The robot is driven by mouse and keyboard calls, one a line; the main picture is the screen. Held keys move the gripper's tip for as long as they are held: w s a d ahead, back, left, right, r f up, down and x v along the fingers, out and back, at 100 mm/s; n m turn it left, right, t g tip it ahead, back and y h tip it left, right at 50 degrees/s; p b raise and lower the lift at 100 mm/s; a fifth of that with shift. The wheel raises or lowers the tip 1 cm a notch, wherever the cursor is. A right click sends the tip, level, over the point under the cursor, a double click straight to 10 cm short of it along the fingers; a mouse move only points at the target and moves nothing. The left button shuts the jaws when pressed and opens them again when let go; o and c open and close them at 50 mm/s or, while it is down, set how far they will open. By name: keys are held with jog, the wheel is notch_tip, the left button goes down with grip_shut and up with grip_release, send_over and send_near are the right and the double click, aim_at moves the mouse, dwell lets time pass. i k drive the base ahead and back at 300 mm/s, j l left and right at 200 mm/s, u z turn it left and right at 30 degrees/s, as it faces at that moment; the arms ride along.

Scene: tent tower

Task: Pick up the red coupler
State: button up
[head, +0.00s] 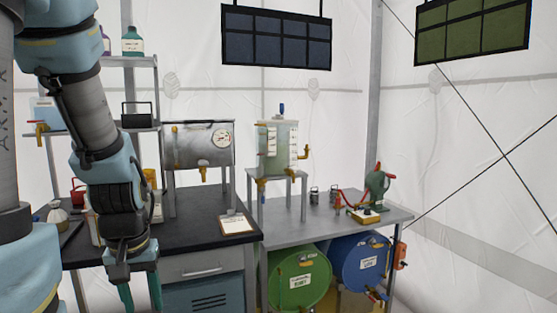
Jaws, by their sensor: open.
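My gripper (140,295) points down in front of the dark bench at the lower left. Its two teal fingers are spread, with nothing seen between them, and the picture's bottom edge cuts off the tips. A small upright red piece (338,203) stands on the grey table, left of a yellow box with red hoses. It may be the red coupler, but it is too small to be sure. It is well to the right of my gripper and apart from it. Another red object (77,196) sits at the back left of the dark bench, partly behind my arm.
The dark bench (195,228) holds a clipboard (237,225) and a metal tank (198,146) on legs. The grey table (310,220) carries a clear tank (277,150) on a stand and a green device (377,184). A green drum (298,281) and blue drum (358,262) lie below.

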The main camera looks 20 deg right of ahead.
aim_at(338, 205)
jog(key=l+u, duration=0.25)
jog(key=l, duration=0.9)
jog(key=k+l+u, duration=0.1)
jog(key=l+u, duration=0.15)
jog(key=l, duration=0.9)
jog(key=i+l+u, duration=0.15)
jog(key=l, duration=0.65)
jog(key=l+u, duration=0.2)
jog(key=l, duration=0.55)
jog(key=i, duration=0.05)
